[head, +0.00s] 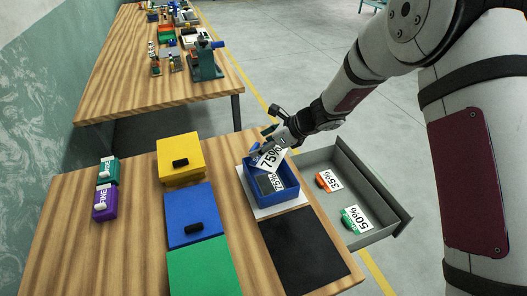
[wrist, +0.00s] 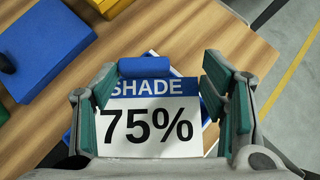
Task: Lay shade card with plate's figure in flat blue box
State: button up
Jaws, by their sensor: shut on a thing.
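My gripper (head: 272,140) is shut on the shade card (head: 272,157), a white card with a blue band reading "SHADE 75%". In the wrist view the card (wrist: 150,125) lies between my fingers (wrist: 160,95), with a blue tab (wrist: 158,67) at its far edge. In the head view it is tilted above the open flat blue box (head: 291,196). Inside the box is a dark plate (head: 264,184) with a pale figure that seems to read 75. The card hides the box's back part; whether they touch is unclear.
The box stands on a white board (head: 244,183) beside a black mat (head: 305,250). A grey drawer (head: 375,235) at right holds a 35% card (head: 329,180) and a 50% card (head: 356,219). Yellow (head: 180,150), blue (head: 190,210) and green (head: 205,265) blocks stand left.

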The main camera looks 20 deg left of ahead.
aim_at(264, 154)
jog(key=shift+d+f, duration=0.15)
jog(key=shift+f, duration=1.35)
jog(key=shift+f, duration=0.1)
jog(key=shift+f, duration=0.45)
jog(key=shift+f, duration=0.1)
jog(key=o, duration=1)
jog(key=shift+c, duration=0.2)
